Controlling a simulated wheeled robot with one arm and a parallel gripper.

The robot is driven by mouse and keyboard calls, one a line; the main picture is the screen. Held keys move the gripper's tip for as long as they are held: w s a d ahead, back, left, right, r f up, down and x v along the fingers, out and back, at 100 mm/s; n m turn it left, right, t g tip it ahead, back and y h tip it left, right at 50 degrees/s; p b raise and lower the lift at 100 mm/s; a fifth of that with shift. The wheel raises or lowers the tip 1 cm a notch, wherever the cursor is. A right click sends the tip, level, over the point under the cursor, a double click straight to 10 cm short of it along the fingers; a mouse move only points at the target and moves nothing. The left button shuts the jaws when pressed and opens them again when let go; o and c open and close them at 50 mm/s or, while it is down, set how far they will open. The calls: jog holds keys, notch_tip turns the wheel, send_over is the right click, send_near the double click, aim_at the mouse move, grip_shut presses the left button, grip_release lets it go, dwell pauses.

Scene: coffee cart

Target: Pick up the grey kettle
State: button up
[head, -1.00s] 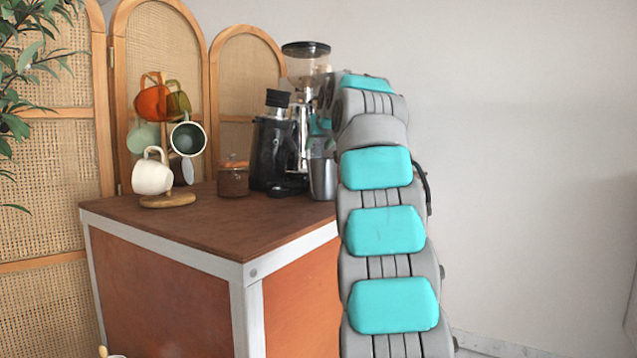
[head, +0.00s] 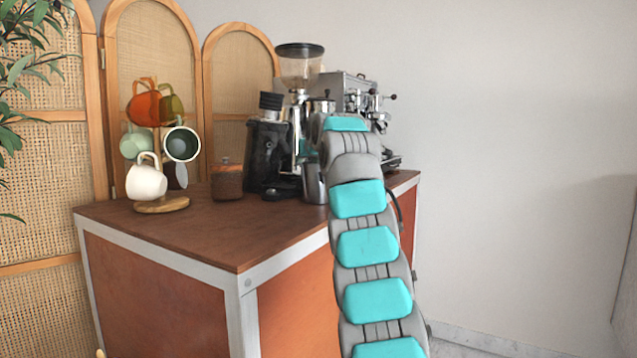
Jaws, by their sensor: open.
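I cannot make out the grey kettle for certain. A metal vessel (head: 313,186) stands on the cart top, partly behind my arm; I cannot tell whether it is a jug or the kettle. A silver shape with a dark knob (head: 321,104) shows just above my arm and is also partly hidden. My arm reaches from the bottom of the head view up over the right part of the cart. My gripper is not in view; it is hidden beyond the arm's far end.
On the wooden cart top (head: 205,232) stand a mug tree with several mugs (head: 147,182), a brown jar (head: 227,181), a black grinder (head: 266,155), a tall hopper grinder (head: 299,68) and an espresso machine (head: 345,90). The front of the top is clear. A rattan screen (head: 153,70) stands behind.

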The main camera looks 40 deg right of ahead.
jog(key=shift+p+x, duration=0.3)
jog(key=shift+x, duration=0.8)
jog(key=shift+f, duration=0.1)
jog(key=shift+c, duration=0.4)
grip_shut()
